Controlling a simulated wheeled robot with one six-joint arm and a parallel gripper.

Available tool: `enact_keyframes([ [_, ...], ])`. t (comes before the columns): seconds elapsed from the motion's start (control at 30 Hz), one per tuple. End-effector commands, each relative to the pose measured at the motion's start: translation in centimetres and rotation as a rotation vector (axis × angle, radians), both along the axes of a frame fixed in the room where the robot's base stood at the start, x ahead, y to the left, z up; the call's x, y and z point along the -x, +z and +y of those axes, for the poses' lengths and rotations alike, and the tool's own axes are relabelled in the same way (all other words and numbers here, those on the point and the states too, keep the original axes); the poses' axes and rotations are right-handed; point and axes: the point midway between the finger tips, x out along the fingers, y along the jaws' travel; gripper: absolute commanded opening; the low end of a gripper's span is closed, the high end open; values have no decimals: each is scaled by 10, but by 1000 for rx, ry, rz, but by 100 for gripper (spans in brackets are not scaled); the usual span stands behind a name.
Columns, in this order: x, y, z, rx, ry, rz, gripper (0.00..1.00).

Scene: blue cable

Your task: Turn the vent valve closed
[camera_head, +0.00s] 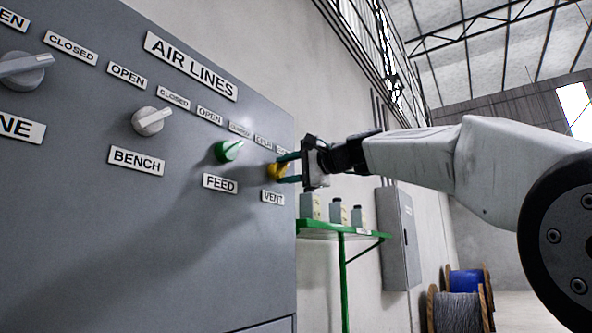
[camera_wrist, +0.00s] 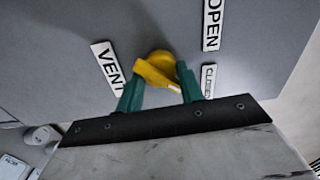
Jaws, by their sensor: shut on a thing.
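The vent valve is a yellow knob (camera_head: 275,171) at the right end of the grey AIR LINES panel (camera_head: 200,270), above the VENT label (camera_head: 272,197). In the wrist view the yellow knob (camera_wrist: 155,70) sits between the green fingers of my gripper (camera_wrist: 160,88), with the VENT label (camera_wrist: 106,68) to its left and the OPEN label (camera_wrist: 212,24) and CLOSED label (camera_wrist: 208,82) to its right. My gripper (camera_head: 288,168) is shut on the knob. The knob's pointer end, with a pale mark, points down and right in the wrist view, toward the CLOSED label side.
A green FEED knob (camera_head: 229,150) is just left of the vent knob, and a white BENCH knob (camera_head: 150,121) is farther left. A green shelf (camera_head: 335,232) with small boxes stands right of the panel. A grey wall cabinet (camera_head: 398,238) and cable spools (camera_head: 460,310) are beyond.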

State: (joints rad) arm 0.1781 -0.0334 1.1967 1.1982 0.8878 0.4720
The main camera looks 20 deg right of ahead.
Motion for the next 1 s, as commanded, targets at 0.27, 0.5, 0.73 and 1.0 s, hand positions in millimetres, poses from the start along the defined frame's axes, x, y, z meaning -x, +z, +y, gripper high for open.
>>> enact_keyframes([
  [0.27, 2, 4, 0, -58, -2, 32, 15],
  [0.5, 2, 5, 0, -67, -1, 37, 15],
  [0.73, 3, 5, 1, -67, -1, 35, 40],
  [1.0, 1, 3, 0, -65, -2, 40, 60],
])
